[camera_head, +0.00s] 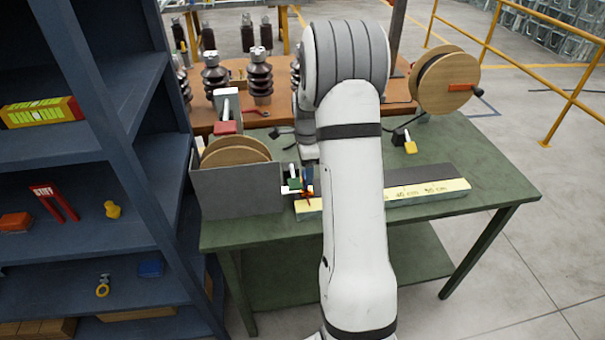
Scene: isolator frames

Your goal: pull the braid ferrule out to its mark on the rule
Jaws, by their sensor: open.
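The yellow rule (428,190) runs along the front of the green table, with dark cm marks on its right part. My arm hides its middle. A wooden spool (235,151) stands behind a grey panel (238,190) at the left. My gripper (305,186) is open, low by the rule's left end, just right of the panel and partly hidden by my arm. Small green, white, blue and red-orange parts cluster there. I cannot tell which of them is the braid ferrule, or whether the gripper touches it.
A blue shelf unit (118,150) stands close on the left. A wooden reel (443,80) with an orange block and dark handle is at the back right. Dark insulators (260,75) stand on a brown table behind. The green tabletop (470,150) is mostly clear at the right.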

